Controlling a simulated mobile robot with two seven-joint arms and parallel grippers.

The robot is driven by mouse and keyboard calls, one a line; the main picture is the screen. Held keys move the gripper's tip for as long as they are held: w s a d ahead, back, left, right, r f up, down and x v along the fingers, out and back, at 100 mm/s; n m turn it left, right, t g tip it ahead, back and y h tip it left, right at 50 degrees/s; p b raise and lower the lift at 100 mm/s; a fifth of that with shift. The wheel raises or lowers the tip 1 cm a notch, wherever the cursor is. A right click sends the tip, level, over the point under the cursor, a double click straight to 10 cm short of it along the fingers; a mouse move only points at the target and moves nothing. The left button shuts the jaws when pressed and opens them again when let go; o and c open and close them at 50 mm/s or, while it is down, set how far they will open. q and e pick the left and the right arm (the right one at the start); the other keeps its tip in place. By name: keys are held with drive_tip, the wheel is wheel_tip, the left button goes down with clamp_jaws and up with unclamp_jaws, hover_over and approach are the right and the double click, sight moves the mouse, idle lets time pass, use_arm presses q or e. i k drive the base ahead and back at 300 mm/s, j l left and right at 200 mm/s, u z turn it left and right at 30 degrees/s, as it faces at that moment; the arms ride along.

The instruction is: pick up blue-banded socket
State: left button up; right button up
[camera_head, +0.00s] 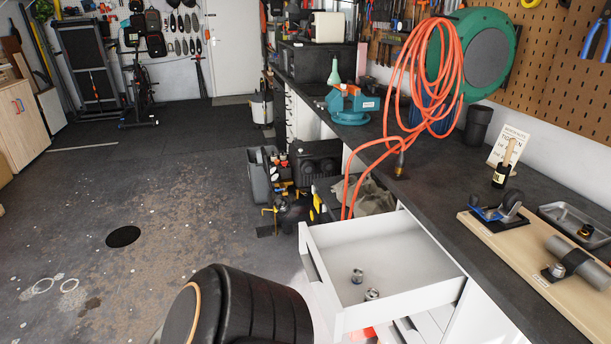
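Two small metallic sockets lie in the open white drawer (410,245). One socket (357,276) is farther back, and the other socket (372,294) is nearer the drawer's front-right part. They are too small for me to tell the colour of any band on them. Another socket (586,230) with a yellowish band is in the grey metal tray (567,218) on the bench. A further small metal piece (557,270) is on the wooden board beside a grey cylinder. I cannot make out a blue band on any of them. Neither of my grippers is in view.
The dark workbench (437,186) runs along the right. It holds a wooden board (500,242), a blue clamp-like tool (498,208), a small bottle (500,176), a teal vise (352,104) and an orange hose (405,85). A black rounded object (260,305) is near the drawer. Open floor lies left.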

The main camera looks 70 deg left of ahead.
sight(357, 276)
drive_tip(key=u, duration=1.9)
drive_tip(key=z, duration=0.45)
drive_tip(key=k+z, duration=0.15)
drive_tip(key=z, duration=0.8)
drive_tip(key=u, duration=1.45)
drive_tip(key=z, duration=0.35)
drive_tip(key=j+z, duration=0.75)
